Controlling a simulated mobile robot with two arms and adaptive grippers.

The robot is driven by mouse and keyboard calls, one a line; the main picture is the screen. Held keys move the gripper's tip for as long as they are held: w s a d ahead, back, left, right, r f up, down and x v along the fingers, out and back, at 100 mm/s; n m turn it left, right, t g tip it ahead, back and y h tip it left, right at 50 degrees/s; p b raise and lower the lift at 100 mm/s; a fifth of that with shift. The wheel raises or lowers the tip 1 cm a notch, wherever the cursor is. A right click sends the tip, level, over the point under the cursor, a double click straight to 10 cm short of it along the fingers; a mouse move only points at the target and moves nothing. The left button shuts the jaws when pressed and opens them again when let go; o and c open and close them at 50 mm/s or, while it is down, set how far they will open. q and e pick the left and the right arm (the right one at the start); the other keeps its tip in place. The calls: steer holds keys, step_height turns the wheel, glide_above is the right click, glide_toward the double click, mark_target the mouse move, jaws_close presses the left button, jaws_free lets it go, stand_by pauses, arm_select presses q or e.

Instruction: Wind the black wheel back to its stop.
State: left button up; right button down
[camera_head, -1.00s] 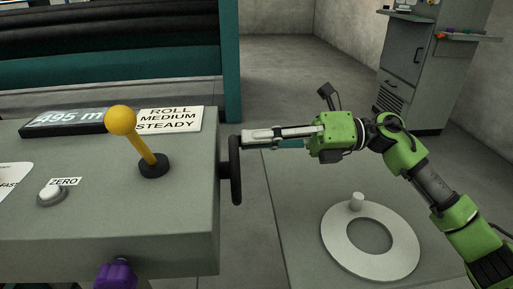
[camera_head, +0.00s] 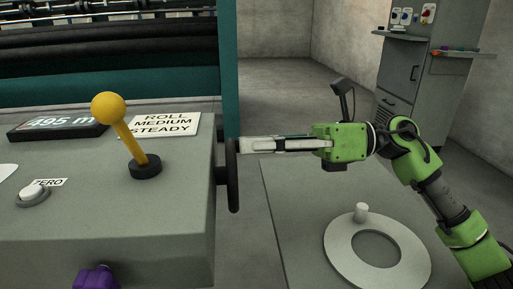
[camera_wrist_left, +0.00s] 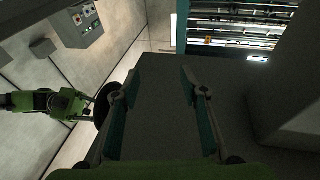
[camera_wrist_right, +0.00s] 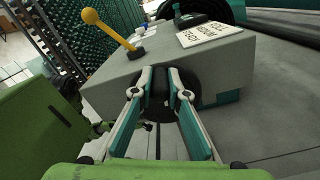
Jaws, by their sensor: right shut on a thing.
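The black wheel (camera_head: 233,180) stands edge-on at the right side of the grey console (camera_head: 120,225). It also shows in the right wrist view (camera_wrist_right: 158,108) and as a dark disc in the left wrist view (camera_wrist_left: 102,105). My right gripper (camera_head: 243,146) reaches in from the right with its fingertips at the wheel's rim. In the right wrist view its two fingers (camera_wrist_right: 165,78) close on the wheel, and part of it is hidden behind them. My left gripper (camera_wrist_left: 160,85) is open and empty in its wrist view, and out of the head view.
A yellow-knobbed lever (camera_head: 124,130), a display reading 495 m (camera_head: 60,123), a white button (camera_head: 33,193) and a purple knob (camera_head: 96,279) are on the console. A pale ring (camera_head: 340,250) with a peg lies right. A grey cabinet (camera_head: 412,80) stands behind.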

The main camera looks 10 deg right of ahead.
steer(key=shift+s+f, duration=0.1)
steer(key=shift+f, duration=0.05)
stand_by(0.3)
steer(key=c, duration=2)
jaws_free()
steer(key=d, duration=1.2)
